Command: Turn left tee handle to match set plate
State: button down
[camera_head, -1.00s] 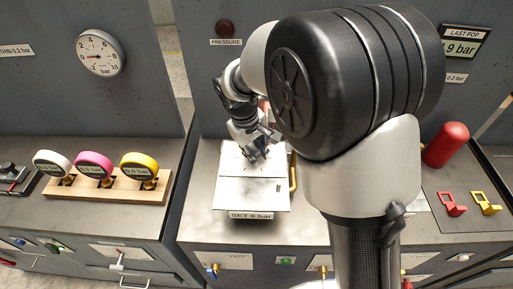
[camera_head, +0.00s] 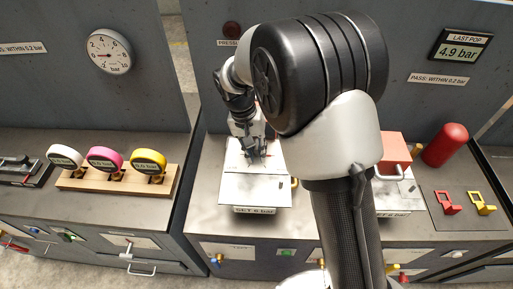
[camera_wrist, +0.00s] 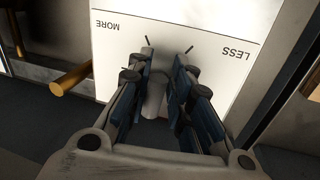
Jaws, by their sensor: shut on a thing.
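In the head view my gripper (camera_head: 255,152) reaches down over the pale left panel (camera_head: 232,188). The set plate (camera_head: 254,210) on its front edge reads "SET 6 bar". In the wrist view my gripper (camera_wrist: 163,88) has its blue-padded fingers closed around a grey piece (camera_wrist: 154,98), which looks like the tee handle. The fingers hide most of it, so its angle is hard to tell. Beyond the fingers, the white face (camera_wrist: 178,28) carries the words "MORE" on the left and "LESS" on the right, seen upside down, with short dark tick marks.
The "LAST POP" display (camera_head: 464,48) reads 4.9 bar. A label below it (camera_head: 439,79) reads "PASS WITHIN 0.2 bar". White, pink and yellow gauges stand in a wooden rack (camera_head: 78,182) at left. A red block (camera_head: 395,148) and red cylinder (camera_head: 446,145) stand at right.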

jog(key=shift+w+d+r, duration=0.1)
jog(key=shift+w+r, duration=0.05)
dwell(0.4)
jog(key=c, duration=1.6)
grip_release()
jog(key=shift+d, duration=0.1)
jog(key=shift+o, duration=0.4)
notch_tip(320, 180, up, 12)
jog(key=a, duration=0.2)
jog(key=shift+a+f, duration=0.2)
jog(key=shift+a, duration=0.1)
